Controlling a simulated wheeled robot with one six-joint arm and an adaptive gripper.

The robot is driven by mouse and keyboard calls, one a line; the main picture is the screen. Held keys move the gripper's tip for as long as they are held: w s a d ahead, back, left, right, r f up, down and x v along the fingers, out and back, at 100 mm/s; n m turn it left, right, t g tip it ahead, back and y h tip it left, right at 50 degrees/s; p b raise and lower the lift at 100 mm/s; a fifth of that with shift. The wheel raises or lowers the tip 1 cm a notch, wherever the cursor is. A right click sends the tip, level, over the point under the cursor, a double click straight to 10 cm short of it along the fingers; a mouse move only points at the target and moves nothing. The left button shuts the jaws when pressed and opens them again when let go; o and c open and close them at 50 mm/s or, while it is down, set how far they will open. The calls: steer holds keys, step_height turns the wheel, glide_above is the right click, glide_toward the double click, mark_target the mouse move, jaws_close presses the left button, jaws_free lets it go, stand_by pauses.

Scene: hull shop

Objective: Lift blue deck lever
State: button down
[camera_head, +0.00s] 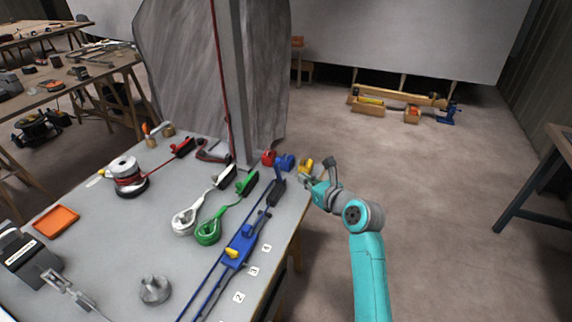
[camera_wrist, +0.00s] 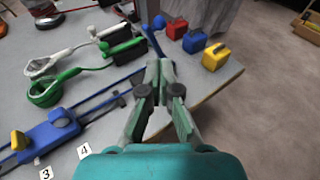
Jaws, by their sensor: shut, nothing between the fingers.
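The blue deck lever (camera_head: 280,173) stands raised on a dark clutch body near the right edge of the grey bench, with the blue line running into it. In the wrist view the blue lever (camera_wrist: 149,38) shows just beyond my fingertips, with a rounded blue end at its top; my fingers hide part of the clutch body. My gripper (camera_wrist: 160,68) is shut and empty. In the head view my gripper (camera_head: 308,183) is just right of the lever, by the bench edge. I cannot tell whether the fingertips touch the lever.
Red (camera_wrist: 176,28), blue (camera_wrist: 195,41) and yellow (camera_wrist: 215,57) blocks sit beyond the lever. White (camera_head: 226,177) and green (camera_head: 247,182) clutches stand left of it. A blue track car (camera_head: 240,246) lies nearer. The floor right of the bench is clear.

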mark_target(281, 160)
steer(key=x, duration=0.9)
steer(key=shift+w+a+r, duration=0.2)
steer(key=shift+w+r, duration=0.15)
steer(key=shift+w+a, duration=0.25)
steer(key=shift+w, duration=0.1)
steer(key=shift+w+r, duration=0.1)
steer(key=shift+w+r, duration=0.15)
steer(key=shift+w, duration=0.6)
